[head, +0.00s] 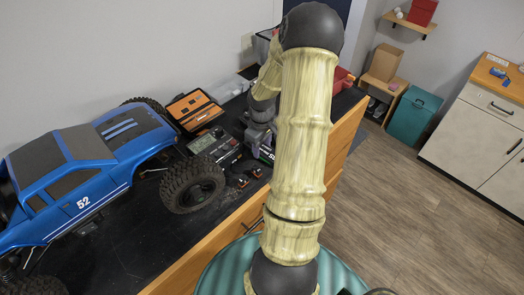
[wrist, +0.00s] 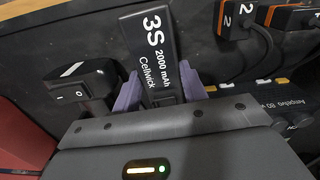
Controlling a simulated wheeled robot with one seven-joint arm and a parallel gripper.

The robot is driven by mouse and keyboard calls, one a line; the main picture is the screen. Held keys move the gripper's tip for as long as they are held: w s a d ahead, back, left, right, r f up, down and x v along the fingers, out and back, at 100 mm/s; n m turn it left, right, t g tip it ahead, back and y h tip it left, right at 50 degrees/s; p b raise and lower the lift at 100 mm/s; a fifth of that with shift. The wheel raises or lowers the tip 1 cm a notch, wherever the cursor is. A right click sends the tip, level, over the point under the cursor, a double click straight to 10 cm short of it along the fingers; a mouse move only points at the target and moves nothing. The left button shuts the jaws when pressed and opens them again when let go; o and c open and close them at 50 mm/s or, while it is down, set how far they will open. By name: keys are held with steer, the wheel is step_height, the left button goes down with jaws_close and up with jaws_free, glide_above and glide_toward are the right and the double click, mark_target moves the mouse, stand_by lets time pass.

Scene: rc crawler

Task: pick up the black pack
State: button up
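The black pack (wrist: 155,50), with white lettering "3S 2000 mAh Cellwick", shows in the upper middle of the wrist view, slightly tilted there. My gripper (wrist: 162,90) has its two purple fingers on either side of the pack's lower part, with little visible space between them and its sides. I cannot tell whether the fingers press on it. My gripper's grey body hides the pack's lower end.
The blue crawler (head: 85,180) fills the bench's left side. A charger (head: 215,145) and an orange-and-black case (head: 193,108) lie near the arm. In the wrist view, a black switch unit (wrist: 88,85) is close left of the gripper; orange-and-black connectors (wrist: 238,15) with cables are at right.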

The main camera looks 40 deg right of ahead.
mark_target(262, 148)
steer(key=shift+c, duration=0.8)
steer(key=shift+r, duration=0.15)
steer(key=shift+r, duration=0.25)
step_height(262, 148, up, 9)
steer(key=b, duration=0.2)
steer(key=shift+r, duration=0.15)
